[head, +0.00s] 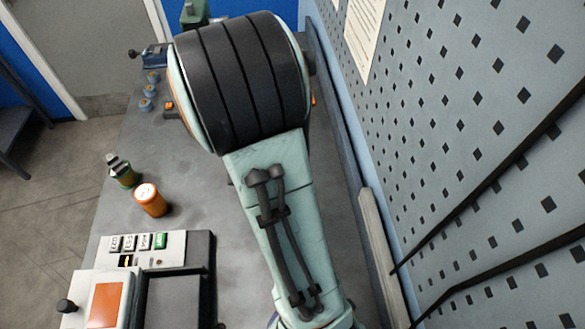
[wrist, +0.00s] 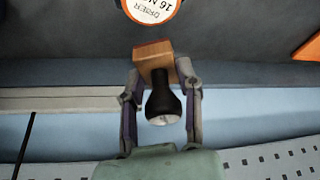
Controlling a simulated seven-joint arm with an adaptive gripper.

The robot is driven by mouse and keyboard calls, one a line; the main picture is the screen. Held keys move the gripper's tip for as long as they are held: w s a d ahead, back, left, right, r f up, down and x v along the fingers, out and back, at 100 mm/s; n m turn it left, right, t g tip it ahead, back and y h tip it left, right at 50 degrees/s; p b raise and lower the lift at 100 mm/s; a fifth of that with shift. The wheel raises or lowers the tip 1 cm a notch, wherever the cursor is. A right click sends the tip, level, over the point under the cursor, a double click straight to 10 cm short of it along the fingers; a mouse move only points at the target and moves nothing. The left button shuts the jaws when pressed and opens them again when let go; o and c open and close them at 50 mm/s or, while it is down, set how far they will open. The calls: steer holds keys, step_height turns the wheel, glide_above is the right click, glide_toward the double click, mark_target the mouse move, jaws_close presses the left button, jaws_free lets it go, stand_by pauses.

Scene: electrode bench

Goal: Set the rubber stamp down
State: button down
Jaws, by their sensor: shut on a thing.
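In the wrist view my gripper (wrist: 158,72) is shut on the rubber stamp (wrist: 162,104). The stamp has a wooden block and a black knob handle. The handle sits between the two fingers, and the block points toward the top of the picture. The stamp appears to be above the grey bench, near its edge by the wall; I cannot tell whether it touches the bench. In the head view my arm hides the gripper and the stamp.
An orange jar (head: 150,199) with a white round label stands on the bench (head: 190,225); its labelled top (wrist: 152,8) shows in the wrist view. A green cylinder (head: 122,170) is beside it. A device with an orange panel (head: 105,304) is in front. A pegboard (head: 480,110) rises right.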

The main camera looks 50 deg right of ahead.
steer(key=w+d+f, duration=0.8)
steer(key=d+f, duration=0.1)
steer(key=shift+w+d, duration=0.2)
steer(key=shift+w, duration=0.1)
steer(key=shift+w+d+f, duration=0.1)
steer(key=shift+w+f, duration=0.05)
steer(key=shift+f, duration=0.8)
steer(key=shift+w+d+f, duration=0.1)
steer(key=shift+f, duration=0.8)
steer(key=shift+f, duration=0.1)
steer(key=c, duration=0.7)
jaws_free()
steer(key=shift+c, duration=0.2)
